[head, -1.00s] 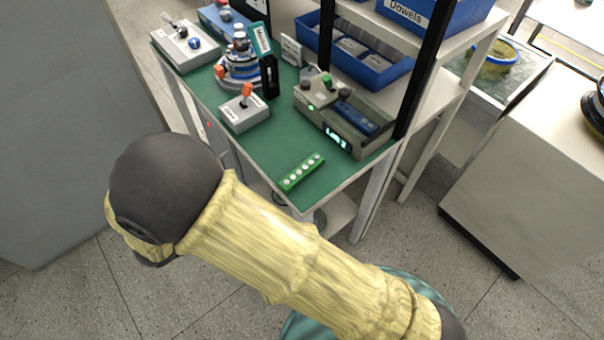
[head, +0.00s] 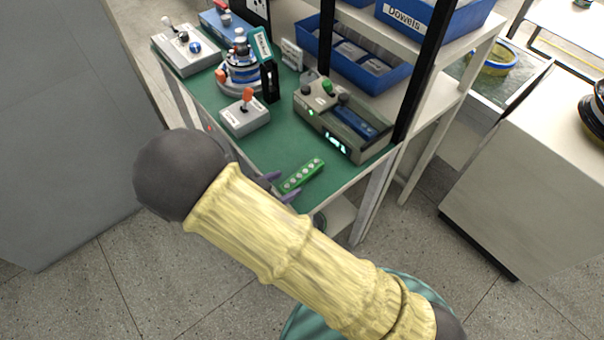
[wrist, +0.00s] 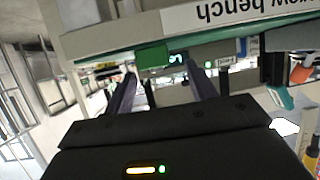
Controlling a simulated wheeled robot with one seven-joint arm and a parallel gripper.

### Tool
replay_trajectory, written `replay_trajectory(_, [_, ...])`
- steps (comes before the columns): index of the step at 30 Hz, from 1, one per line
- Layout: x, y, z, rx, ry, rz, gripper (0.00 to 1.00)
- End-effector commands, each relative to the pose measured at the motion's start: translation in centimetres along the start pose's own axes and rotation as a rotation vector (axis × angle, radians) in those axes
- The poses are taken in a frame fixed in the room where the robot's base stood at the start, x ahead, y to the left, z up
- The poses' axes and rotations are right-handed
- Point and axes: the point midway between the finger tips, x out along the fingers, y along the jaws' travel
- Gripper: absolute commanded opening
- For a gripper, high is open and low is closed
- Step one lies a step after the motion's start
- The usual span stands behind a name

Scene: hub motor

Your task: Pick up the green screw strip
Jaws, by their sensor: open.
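The green screw strip (head: 302,176) lies on the green top of the bench near its front corner, with a row of pale round screws along it. My gripper (head: 279,187) is at the bench's front edge, to the left of the strip, with its two dark fingers apart and pointing towards the strip. In the wrist view the green end of the strip (wrist: 152,57) shows ahead of the open fingers (wrist: 163,80), nearer the left one. Nothing is held. Whether a finger touches the strip cannot be told.
A grey device with a lit display (head: 343,118) stands behind the strip. A grey box with an orange-tipped lever (head: 245,115) stands farther left. Blue bins (head: 352,52) fill the back. The bench's labelled edge (wrist: 225,14) shows upside down in the wrist view.

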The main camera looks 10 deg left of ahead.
Motion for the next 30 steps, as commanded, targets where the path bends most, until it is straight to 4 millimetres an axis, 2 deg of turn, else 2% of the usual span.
replay_trajectory(12, [0.6,0.0,-0.1,0.001,0.0,0.001,0.56])
replay_trajectory(22, [4.9,0.2,-0.7,0.001,0.001,0.002,0.56])
replay_trajectory(30, [5.5,0.2,-0.7,0.001,-0.001,0.0,0.56])
